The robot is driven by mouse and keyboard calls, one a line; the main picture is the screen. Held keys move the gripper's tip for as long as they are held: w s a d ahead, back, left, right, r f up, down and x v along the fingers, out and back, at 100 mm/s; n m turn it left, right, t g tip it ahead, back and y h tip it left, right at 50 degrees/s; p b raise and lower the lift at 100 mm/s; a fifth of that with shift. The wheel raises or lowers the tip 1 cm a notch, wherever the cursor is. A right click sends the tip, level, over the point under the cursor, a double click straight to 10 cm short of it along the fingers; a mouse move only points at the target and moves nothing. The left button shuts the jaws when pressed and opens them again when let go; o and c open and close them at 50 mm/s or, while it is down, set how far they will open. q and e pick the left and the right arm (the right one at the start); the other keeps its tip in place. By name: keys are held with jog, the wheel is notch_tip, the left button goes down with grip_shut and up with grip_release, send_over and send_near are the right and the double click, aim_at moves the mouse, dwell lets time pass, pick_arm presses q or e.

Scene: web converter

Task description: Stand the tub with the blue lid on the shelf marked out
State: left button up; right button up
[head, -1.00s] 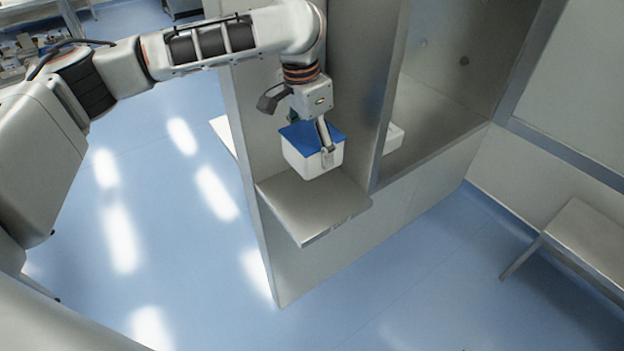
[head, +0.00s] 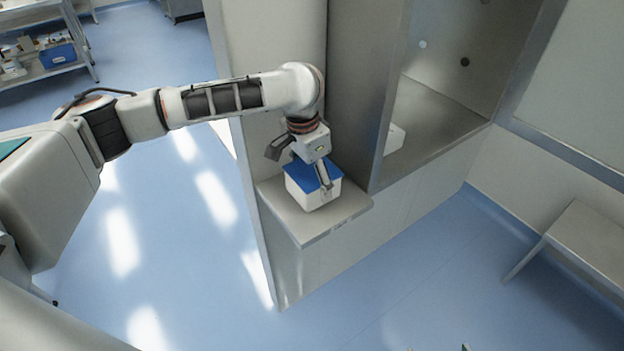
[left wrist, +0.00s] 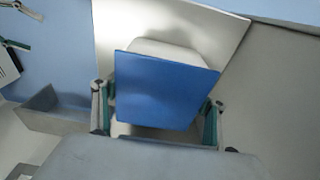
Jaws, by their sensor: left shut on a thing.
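The white tub with the blue lid (head: 314,188) is at the small metal shelf (head: 318,229) on the side of the cabinet. It looks upright, and its base is at the shelf surface or very close above it; I cannot tell if it touches. My left gripper (head: 326,183) is shut on the tub from above, with a finger against its near side. In the left wrist view, the blue lid (left wrist: 165,90) lies between the two fingers, with the pale shelf (left wrist: 115,30) beyond it. The mark on the shelf is too small to read. My right gripper is not in view.
The cabinet's upright panel (head: 355,90) rises behind and right of the shelf. A white container (head: 395,137) stands inside the open cabinet bay. A metal bench (head: 590,245) is at the right. The blue floor left of the cabinet is clear.

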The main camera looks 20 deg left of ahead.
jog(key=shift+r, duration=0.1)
pick_arm(q)
jog(key=o, duration=1.2)
jog(key=shift+f, duration=0.1)
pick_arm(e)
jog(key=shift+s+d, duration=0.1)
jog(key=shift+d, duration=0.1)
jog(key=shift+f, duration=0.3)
pick_arm(q)
jog(key=r, duration=0.4)
jog(key=r+p, duration=0.1)
jog(key=r, duration=0.3)
jog(key=s+a+r, duration=0.1)
jog(key=r, duration=0.3)
jog(key=shift+s+r, duration=0.1)
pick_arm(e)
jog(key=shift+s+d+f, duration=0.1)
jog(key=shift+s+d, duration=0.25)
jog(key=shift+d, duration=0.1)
